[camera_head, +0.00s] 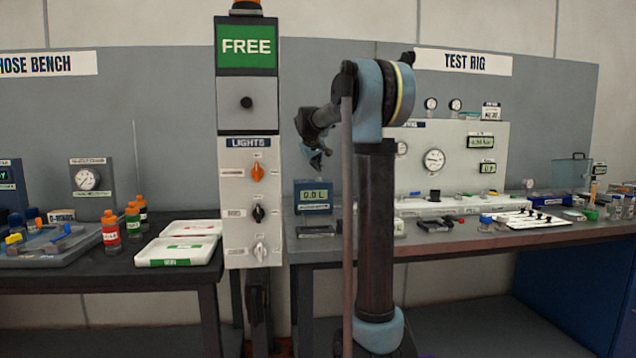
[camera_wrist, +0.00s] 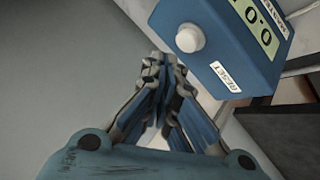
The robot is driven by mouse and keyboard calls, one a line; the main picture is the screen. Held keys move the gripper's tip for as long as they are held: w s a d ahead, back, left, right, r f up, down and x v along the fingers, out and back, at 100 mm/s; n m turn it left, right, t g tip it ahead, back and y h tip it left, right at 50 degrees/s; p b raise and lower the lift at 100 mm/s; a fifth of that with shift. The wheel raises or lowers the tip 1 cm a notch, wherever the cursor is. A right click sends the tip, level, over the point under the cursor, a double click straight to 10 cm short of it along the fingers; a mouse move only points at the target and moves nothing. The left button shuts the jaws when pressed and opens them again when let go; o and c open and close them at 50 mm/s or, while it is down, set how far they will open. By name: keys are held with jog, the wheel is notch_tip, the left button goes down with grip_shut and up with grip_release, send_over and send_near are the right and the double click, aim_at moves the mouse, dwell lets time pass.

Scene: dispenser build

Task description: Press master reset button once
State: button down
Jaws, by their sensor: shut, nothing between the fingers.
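The master unit is a blue box with a green display (camera_wrist: 262,22). In the head view it is the blue display box (camera_head: 313,197) reading 0.0 L at the left end of the test rig bench. Its round white button (camera_wrist: 190,37) sits on the side facing the wrist camera, beside a RESET label (camera_wrist: 226,77). My gripper (camera_wrist: 163,65) is shut and empty, its tips just left of and below the button in the wrist view. I cannot tell if they touch it. In the head view my gripper (camera_head: 318,163) points down above the box; the button cannot be made out there.
A tall panel (camera_head: 250,190) with knobs and a green FREE sign stands left of the box. A grey wall is behind. The test rig bench (camera_head: 440,237) holds gauges, small parts and bottles to the right. A low tray (camera_head: 178,250) lies on the left bench.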

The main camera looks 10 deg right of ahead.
jog(key=shift+r, duration=2.15)
